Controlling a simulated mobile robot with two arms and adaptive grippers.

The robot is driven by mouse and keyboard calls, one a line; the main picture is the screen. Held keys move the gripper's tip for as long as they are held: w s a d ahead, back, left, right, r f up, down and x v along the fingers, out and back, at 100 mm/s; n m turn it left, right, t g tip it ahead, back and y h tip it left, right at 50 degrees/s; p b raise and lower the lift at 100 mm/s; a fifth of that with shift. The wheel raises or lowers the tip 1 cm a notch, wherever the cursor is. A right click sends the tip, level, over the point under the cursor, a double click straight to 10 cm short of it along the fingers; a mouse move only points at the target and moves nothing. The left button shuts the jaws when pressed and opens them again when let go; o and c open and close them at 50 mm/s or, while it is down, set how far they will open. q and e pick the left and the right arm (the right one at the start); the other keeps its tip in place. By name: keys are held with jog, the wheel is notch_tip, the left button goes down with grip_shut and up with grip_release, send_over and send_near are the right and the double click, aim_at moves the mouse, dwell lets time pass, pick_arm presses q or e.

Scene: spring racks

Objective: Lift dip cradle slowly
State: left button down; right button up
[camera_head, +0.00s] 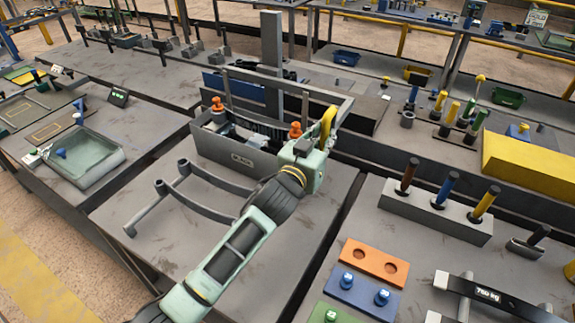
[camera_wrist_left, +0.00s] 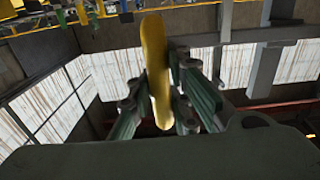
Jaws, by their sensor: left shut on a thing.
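How deep the cradle sits in the tank is hard to tell. My left gripper (camera_head: 326,130) is at the tank's right end, shut on a yellow handle (camera_head: 329,118). In the left wrist view the yellow handle (camera_wrist_left: 156,70) stands upright between the fingers (camera_wrist_left: 160,95). Orange knobs (camera_head: 217,104) stand at the tank's left and near its middle. My arm hides the tank's right front corner. My right gripper is not in view.
A curved grey rail stand (camera_head: 205,178) lies on the table before the tank. A grey post (camera_head: 272,60) rises behind it. At right are a block with coloured handles (camera_head: 437,210), an orange plate (camera_head: 375,262) and a yellow box (camera_head: 530,165). A shallow tray (camera_head: 85,160) is at left.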

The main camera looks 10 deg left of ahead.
aim_at(324, 124)
pick_arm(q)
jog(key=shift+r+p, duration=1.7)
jog(key=shift+r, duration=0.9)
jog(key=shift+w, duration=0.1)
jog(key=c, duration=2.1)
grip_release()
jog(key=o, duration=0.6)
jog(key=shift+s+a+f, duration=0.1)
jog(key=shift+s+a, duration=0.05)
jog(key=shift+s, duration=0.15)
jog(key=shift+c, duration=0.2)
jog(key=shift+o, duration=1.2)
jog(key=shift+w+f, duration=0.1)
jog(key=shift+f, duration=0.15)
